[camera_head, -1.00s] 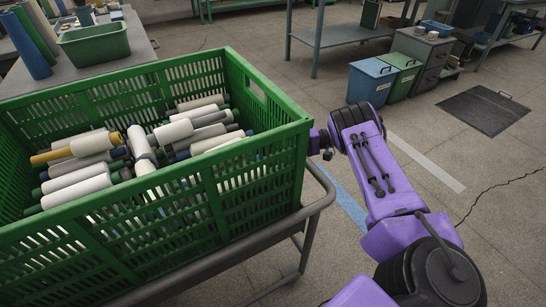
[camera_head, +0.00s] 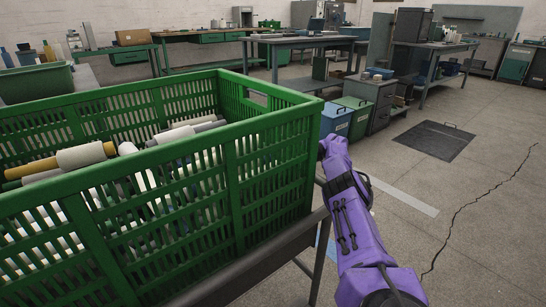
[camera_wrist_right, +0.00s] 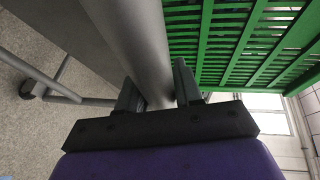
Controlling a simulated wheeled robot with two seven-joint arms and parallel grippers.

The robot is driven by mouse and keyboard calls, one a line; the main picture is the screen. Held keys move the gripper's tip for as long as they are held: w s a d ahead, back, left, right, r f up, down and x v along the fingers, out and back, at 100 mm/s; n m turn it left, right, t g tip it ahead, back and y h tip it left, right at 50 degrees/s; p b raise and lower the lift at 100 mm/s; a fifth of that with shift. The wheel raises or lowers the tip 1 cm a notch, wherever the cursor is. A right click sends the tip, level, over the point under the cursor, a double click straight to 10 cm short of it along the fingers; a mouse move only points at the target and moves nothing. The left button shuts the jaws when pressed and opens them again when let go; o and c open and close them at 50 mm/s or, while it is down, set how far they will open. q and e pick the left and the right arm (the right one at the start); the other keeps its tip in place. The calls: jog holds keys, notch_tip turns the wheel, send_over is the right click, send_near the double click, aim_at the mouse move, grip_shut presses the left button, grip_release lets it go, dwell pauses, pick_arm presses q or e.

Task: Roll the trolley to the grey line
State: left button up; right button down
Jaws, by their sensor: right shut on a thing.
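The trolley (camera_head: 268,262) has a dark grey metal frame and carries a large green slatted crate (camera_head: 231,165) with white and yellow bobbins in it. The grey line (camera_head: 405,195) is a pale strip on the floor to the right, beyond my right forearm. In the wrist view, my right gripper (camera_wrist_right: 158,88) is shut on the trolley's grey tubular rail (camera_wrist_right: 136,38), beside the crate. In the head view, my right arm reaches to the crate's right side and its jaws are hidden. My left gripper is out of view.
Blue and green bins (camera_head: 352,119) and a grey cabinet (camera_head: 375,103) stand beyond the crate. Workbenches (camera_head: 305,45) line the back. Floor on the right is open.

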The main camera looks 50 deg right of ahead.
jog(key=shift+d+r, duration=0.1)
dwell(0.3)
jog(key=c, duration=0.8)
grip_release()
jog(key=shift+c, duration=0.2)
